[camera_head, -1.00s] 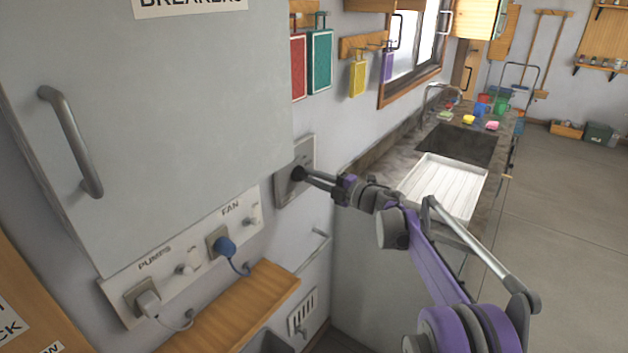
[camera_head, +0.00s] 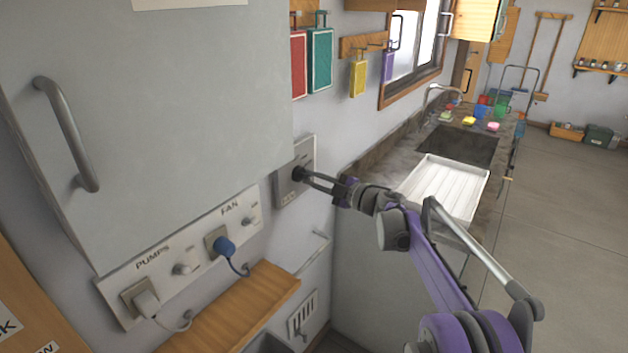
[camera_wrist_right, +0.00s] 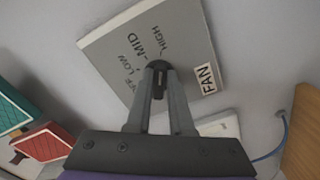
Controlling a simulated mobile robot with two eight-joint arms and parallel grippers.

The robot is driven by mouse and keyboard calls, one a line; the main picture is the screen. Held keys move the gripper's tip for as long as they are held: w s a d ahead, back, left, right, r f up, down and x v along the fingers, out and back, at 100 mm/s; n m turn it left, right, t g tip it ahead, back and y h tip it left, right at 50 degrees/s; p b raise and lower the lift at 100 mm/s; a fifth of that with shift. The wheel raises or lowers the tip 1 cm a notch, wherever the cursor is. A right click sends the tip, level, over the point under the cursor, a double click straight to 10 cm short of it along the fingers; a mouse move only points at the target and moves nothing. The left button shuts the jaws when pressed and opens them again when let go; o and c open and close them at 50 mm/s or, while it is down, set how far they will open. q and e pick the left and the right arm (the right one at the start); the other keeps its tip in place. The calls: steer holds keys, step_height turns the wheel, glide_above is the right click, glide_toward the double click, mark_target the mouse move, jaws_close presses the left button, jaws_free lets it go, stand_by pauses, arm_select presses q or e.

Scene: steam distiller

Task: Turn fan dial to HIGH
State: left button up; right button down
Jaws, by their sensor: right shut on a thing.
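The fan dial (camera_head: 297,174) is a small dark knob on a grey wall plate (camera_head: 308,152) beside the big cabinet. In the right wrist view the plate (camera_wrist_right: 110,48) carries the words OFF, LOW, MID and HIGH around the dial (camera_wrist_right: 157,65), and a FAN label (camera_wrist_right: 207,78). My right gripper (camera_head: 304,176) reaches in from the right and is shut on the dial; its fingertips also show in the right wrist view (camera_wrist_right: 158,82). The fingers hide part of the dial, and I cannot tell which word it points to. My left gripper is not in view.
The grey cabinet (camera_head: 160,120) with a bar handle stands out at left. Below it a strip (camera_head: 195,252) holds PUMPS and FAN switches and plugs. A wooden shelf (camera_head: 230,310) juts out beneath. A sink counter (camera_head: 400,160) lies to the right.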

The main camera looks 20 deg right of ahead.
steer(key=c, duration=0.8)
jaws_free()
steer(key=b+v, duration=0.1)
steer(key=v, duration=1)
